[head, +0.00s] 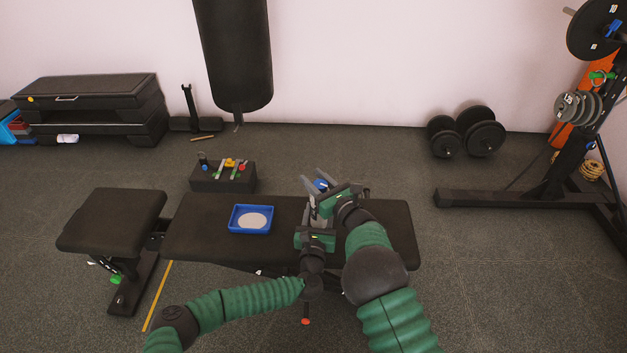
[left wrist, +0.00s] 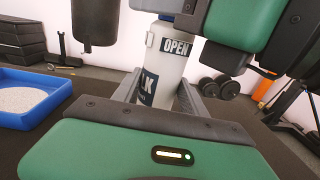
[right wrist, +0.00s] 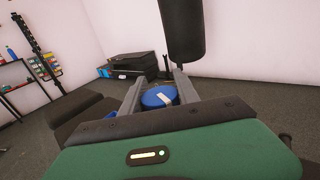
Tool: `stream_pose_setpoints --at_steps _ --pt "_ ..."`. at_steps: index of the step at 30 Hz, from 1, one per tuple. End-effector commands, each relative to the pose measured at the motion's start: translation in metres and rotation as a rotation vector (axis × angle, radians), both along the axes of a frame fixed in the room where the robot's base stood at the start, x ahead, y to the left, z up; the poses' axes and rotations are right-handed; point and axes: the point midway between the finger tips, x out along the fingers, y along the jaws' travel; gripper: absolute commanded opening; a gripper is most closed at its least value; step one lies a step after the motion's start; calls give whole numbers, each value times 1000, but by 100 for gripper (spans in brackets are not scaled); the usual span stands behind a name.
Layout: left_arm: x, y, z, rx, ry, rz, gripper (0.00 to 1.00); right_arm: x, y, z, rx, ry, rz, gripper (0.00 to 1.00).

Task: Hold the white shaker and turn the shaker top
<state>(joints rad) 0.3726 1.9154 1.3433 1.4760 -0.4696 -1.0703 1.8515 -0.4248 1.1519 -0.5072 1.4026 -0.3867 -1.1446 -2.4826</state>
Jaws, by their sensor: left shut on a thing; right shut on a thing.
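The white shaker (left wrist: 164,68) stands roughly upright in the left wrist view, with dark "OPEN" and "LK" lettering on its side. My left gripper (left wrist: 158,92) is shut on the shaker's body from the near side. The blue shaker top (right wrist: 158,97) shows between the fingers of my right gripper (right wrist: 158,90) in the right wrist view. The right gripper is shut on this top, above the left gripper. In the head view the blue top (head: 321,185) peeks out between the fingers, and the grippers hide most of the shaker's body.
A blue tray (head: 234,228) with a pale fill sits on the black bench (head: 190,240), left of the grippers. A dark box with coloured parts (head: 222,178) stands behind the bench. Dumbbells (head: 480,132) and a weight rack (head: 510,199) are at the right.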

Motion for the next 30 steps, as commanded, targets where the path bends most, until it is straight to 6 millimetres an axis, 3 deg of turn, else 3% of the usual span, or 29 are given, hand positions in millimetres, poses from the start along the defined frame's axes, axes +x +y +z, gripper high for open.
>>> stream_pose_setpoints --at_steps 10,11,15,25,30 --pt "0 0 0 0 0 0 0 0 0 1 0 -2 -2 0" --pt "0 0 0 0 0 0 0 0 0 1 0 -2 -2 40" --pt "0 0 0 1 0 1 0 0 0 1 1 -1 -1 58" --pt "0 1 0 1 0 2 0 -2 -1 0 0 0 -1 59" --pt "1 1 0 1 0 2 0 -22 -15 0 -1 2 -3 59"
